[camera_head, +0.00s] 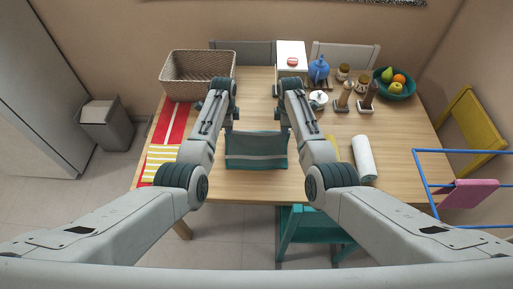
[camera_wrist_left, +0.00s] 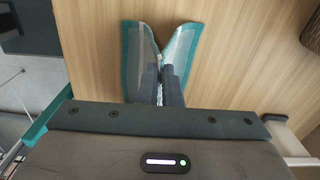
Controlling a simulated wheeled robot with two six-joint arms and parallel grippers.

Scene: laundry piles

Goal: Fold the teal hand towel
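The teal hand towel (camera_head: 256,150) spans between my two grippers over the front middle of the table. It is teal with a paler grey band, and its top edge is nearly straight. My left gripper (camera_head: 229,128) is at the towel's upper left corner. In the left wrist view its fingers (camera_wrist_left: 160,72) are close together with cloth between them, and the towel (camera_wrist_left: 181,50) spreads away in two flaps in a V. My right gripper (camera_head: 285,127) is at the upper right corner and appears shut on the cloth; its fingertips are small here.
A red and yellow striped cloth (camera_head: 165,145) lies on the table's left side, below a wicker basket (camera_head: 197,68). A rolled white towel (camera_head: 364,157) lies at right.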

